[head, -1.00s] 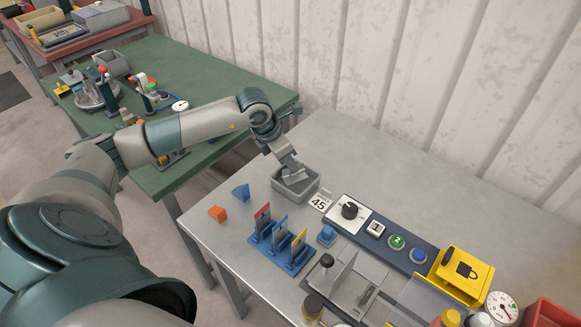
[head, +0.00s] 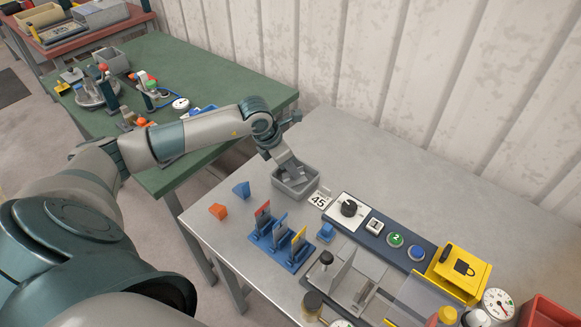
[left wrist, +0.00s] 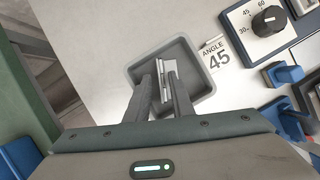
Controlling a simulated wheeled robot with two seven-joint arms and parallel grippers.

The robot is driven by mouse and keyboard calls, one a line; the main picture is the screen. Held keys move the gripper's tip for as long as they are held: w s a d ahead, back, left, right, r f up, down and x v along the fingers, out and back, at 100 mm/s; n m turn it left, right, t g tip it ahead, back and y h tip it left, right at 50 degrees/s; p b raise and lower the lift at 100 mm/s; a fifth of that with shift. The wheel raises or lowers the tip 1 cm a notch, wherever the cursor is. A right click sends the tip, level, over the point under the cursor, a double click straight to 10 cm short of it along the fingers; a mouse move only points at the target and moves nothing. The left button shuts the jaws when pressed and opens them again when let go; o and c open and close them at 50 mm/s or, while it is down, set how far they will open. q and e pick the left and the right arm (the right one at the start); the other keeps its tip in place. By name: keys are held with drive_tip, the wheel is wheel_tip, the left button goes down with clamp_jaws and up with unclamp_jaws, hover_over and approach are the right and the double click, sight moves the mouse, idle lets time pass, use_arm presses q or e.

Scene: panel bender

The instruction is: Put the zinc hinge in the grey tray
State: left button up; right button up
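The grey tray (head: 305,190) is a small open box on the metal bench. It also shows in the left wrist view (left wrist: 205,88), below my fingers. My left gripper (head: 288,170) points down into the tray's opening. In the left wrist view the fingers (left wrist: 163,82) come close together on the zinc hinge (left wrist: 169,68), a narrow silvery piece within the tray's outline. Whether the hinge touches the tray floor is not clear. My right gripper is not in view.
An "ANGLE 45" card (head: 319,200) lies close beside the tray. A control panel (head: 385,238) is to the right. The bench behind the tray is clear.

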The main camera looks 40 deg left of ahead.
use_arm(q)
drive_tip(key=shift+r, duration=0.15)
